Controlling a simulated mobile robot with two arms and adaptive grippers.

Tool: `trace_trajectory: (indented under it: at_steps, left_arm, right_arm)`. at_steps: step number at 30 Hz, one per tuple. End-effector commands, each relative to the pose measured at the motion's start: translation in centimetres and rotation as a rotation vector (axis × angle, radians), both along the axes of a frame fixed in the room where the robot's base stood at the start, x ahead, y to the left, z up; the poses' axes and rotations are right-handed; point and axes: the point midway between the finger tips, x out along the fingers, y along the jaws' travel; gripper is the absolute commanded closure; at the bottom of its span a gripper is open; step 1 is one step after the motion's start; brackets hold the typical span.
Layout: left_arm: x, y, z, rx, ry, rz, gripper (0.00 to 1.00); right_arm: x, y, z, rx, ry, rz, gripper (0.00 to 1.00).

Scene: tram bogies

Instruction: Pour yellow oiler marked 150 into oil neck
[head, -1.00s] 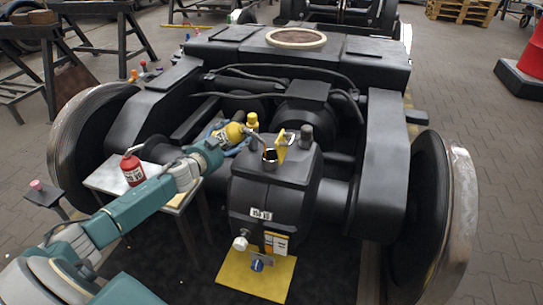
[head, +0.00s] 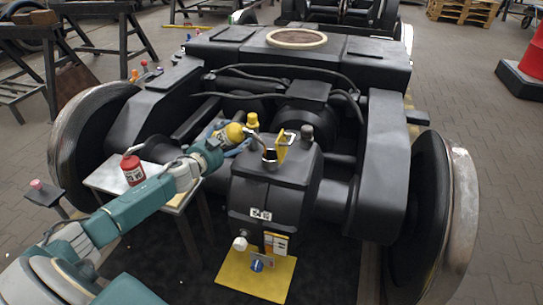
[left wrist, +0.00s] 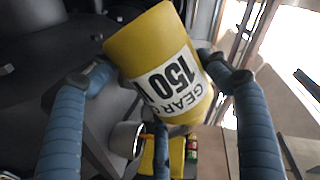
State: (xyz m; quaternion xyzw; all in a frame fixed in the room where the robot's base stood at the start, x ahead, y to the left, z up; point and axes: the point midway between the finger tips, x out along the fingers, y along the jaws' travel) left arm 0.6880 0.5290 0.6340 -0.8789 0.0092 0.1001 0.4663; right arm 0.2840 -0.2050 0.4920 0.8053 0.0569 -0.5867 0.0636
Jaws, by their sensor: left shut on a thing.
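The yellow oiler (head: 235,133) is in my left gripper (head: 228,143), beside the black gearbox housing. It lies tipped over, with its thin spout reaching right towards the oil neck (head: 270,156) on top of the housing. In the left wrist view the yellow oiler (left wrist: 160,50) is between the two blue fingers, and its white label reads GEAR 150. A metal ring, which looks like the neck (left wrist: 126,140), is below it. I cannot tell whether oil is flowing. My right gripper is out of view.
A red oiler (head: 132,169) stands on a small side table (head: 108,178) at the left. A yellow flap (head: 282,148) stands beside the neck, with a dark knob (head: 307,132) to its right. A yellow mat (head: 232,280) lies in front.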

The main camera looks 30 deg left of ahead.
Motion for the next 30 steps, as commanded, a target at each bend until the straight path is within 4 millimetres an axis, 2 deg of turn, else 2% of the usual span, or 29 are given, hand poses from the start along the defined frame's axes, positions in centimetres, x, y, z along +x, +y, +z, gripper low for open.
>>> trace_trajectory:
  at_steps: [30]
  left_arm:
    - [-0.12,0.39,0.05,0.033,0.003,0.001,0.66]
  right_arm:
    - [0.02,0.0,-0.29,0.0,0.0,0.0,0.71]
